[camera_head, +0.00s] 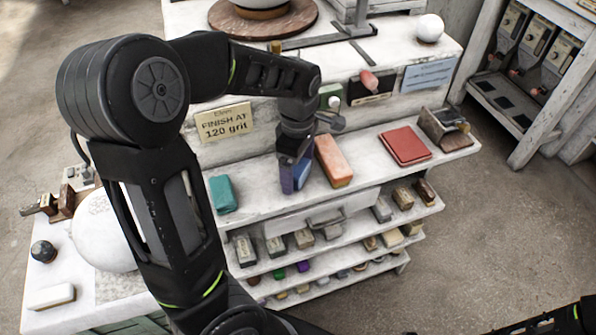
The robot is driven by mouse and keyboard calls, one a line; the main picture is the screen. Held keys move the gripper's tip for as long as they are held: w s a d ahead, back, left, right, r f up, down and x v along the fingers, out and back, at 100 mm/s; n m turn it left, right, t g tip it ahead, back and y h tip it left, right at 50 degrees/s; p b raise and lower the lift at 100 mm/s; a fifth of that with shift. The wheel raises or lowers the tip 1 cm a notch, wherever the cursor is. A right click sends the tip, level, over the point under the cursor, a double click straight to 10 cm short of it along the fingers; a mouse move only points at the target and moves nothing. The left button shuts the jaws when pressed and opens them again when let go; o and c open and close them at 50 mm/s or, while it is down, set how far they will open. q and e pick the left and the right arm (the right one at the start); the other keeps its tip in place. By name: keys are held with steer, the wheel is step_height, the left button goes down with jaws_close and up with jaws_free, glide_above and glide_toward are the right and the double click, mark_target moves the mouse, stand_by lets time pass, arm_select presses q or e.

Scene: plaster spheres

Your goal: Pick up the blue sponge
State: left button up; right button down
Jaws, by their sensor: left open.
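The blue sponge (302,172) lies on the white shelf top, between a teal block and an orange-pink block. My left gripper (291,180) reaches down over it from above and is open. A dark finger covers the sponge's left part, so I cannot tell whether the fingers touch it. The sponge appears to rest on the shelf. Only a dark piece of my right arm shows at the bottom right corner; its gripper is out of view.
The teal block (222,194) is left of the gripper; the orange-pink block (333,161) stands close on its right. A red flat pad (405,145) lies farther right. A sign (224,121) stands behind. Lower shelves hold several small blocks. A white sphere (103,232) sits at left.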

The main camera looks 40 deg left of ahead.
mark_target(298, 167)
arm_select(q)
steer(key=shift+c, duration=0.2)
steer(key=c, duration=1.5)
step_height(298, 167, up, 10)
steer(key=shift+r+b, duration=0.1)
steer(key=shift+b, duration=0.4)
steer(key=o, duration=0.9)
steer(key=c, duration=0.7)
